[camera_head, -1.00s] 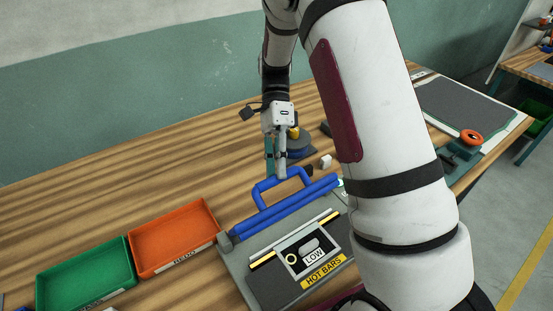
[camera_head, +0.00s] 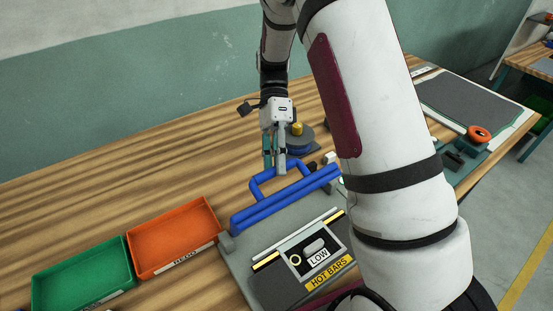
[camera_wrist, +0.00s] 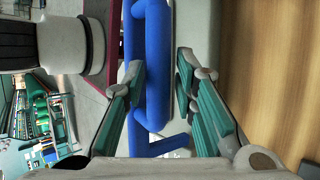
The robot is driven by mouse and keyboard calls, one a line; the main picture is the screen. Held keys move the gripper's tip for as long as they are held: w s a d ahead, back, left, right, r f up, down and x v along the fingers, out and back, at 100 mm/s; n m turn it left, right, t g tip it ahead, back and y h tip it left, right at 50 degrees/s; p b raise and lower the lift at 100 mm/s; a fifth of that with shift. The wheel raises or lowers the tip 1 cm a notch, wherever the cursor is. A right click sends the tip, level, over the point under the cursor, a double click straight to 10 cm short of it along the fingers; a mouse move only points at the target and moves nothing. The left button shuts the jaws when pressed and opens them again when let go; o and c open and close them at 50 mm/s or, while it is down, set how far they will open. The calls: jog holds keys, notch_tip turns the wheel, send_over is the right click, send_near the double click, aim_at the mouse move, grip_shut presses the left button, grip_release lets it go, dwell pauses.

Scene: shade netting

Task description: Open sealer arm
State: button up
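The sealer arm is a blue bar (camera_head: 290,199) with a raised blue handle loop (camera_head: 258,190), lying low along the back of the grey sealer (camera_head: 270,235). The sealer carries "LOW" and "HOT BARS" labels. My gripper (camera_head: 274,170) points down at the top of the handle. In the wrist view, its two teal-padded fingers (camera_wrist: 160,75) stand apart with the blue handle (camera_wrist: 151,75) running between them. A gap shows on the right side; whether the left finger touches the handle I cannot tell.
An orange tray (camera_head: 211,208) and a green tray (camera_head: 40,296) stand left of the sealer. A dark round item with a yellow top (camera_head: 297,129) sits behind my gripper. My arm hides part of the table at right. The table's back left is clear.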

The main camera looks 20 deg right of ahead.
jog(key=shift+w+r, duration=0.1)
jog(key=shift+r, duration=0.1)
jog(key=v, duration=1.1)
jog(key=shift+w+r, duration=0.2)
jog(key=shift+w, duration=0.1)
jog(key=shift+d+r, duration=0.1)
jog(key=shift+d, duration=0.05)
